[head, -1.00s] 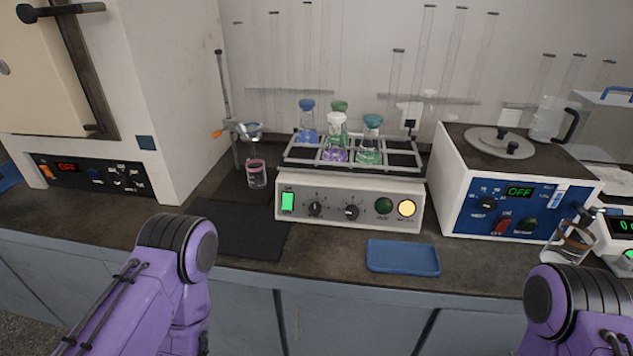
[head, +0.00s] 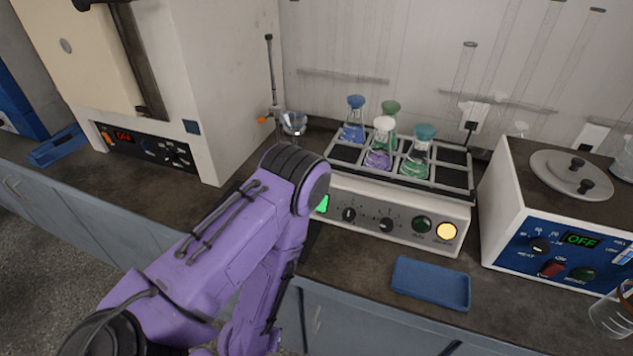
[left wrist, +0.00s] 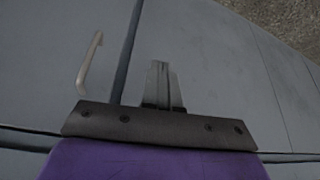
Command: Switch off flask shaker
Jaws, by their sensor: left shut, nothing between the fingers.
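The flask shaker (head: 372,217) stands on the bench, a white box with a rack of several stoppered flasks on top. Its green lit switch (head: 322,204) is at the left end of the front panel, partly hidden by my left arm. Two black knobs, a dark green button and a lit yellow lamp (head: 446,231) sit further right. My left gripper (left wrist: 160,84) shows in the left wrist view, shut and empty, in front of the grey cabinet fronts. In the head view its fingers are not visible. My right gripper is in neither view.
A blue tray (head: 431,284) lies on the bench in front of the shaker. A white water bath (head: 492,203) reading OFF stands to the right, with a glass beaker (head: 612,312) near it. A large oven (head: 205,90) is at the left. A stand with glassware (head: 293,122) is behind my arm.

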